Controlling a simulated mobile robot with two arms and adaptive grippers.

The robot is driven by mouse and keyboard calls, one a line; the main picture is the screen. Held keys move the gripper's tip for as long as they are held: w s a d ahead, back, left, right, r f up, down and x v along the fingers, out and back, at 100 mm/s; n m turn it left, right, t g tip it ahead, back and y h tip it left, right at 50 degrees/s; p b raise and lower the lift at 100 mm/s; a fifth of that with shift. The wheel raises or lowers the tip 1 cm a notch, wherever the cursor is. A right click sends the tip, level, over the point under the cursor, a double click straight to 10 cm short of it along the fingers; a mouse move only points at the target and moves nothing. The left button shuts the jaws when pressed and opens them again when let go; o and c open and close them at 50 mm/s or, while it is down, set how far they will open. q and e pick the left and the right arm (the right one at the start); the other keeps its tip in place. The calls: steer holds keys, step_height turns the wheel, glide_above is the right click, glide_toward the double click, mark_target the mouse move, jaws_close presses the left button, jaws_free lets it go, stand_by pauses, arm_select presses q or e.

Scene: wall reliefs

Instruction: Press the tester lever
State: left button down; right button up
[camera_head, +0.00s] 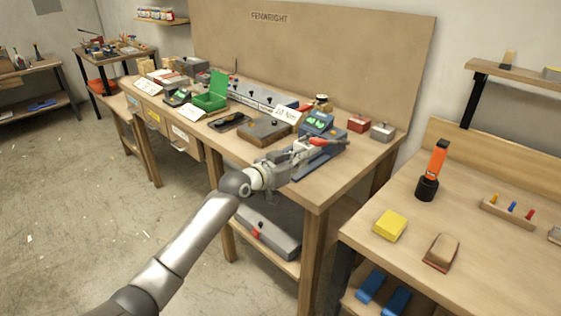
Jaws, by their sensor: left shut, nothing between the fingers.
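The blue tester (318,123) with a lit green display stands near the front right corner of the long workbench (345,178). My left gripper (311,148) is shut and empty, right at the near side of the tester beside the lever. It hides part of the tester's base. I cannot tell whether the fingers touch the lever. My right gripper is not in view.
A card reading 20 Nm (286,114), a brown block (265,131) and an open green box (211,100) stand left of the tester. A red box (359,124) and a grey box (382,132) stand to its right. A second bench (480,258) is at right.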

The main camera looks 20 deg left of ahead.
arm_select(q)
steer(key=f+v, duration=0.1)
steer(key=v, duration=0.6)
steer(key=shift+r+b, duration=0.35)
steer(key=shift+r, duration=0.05)
steer(key=shift+s, duration=0.1)
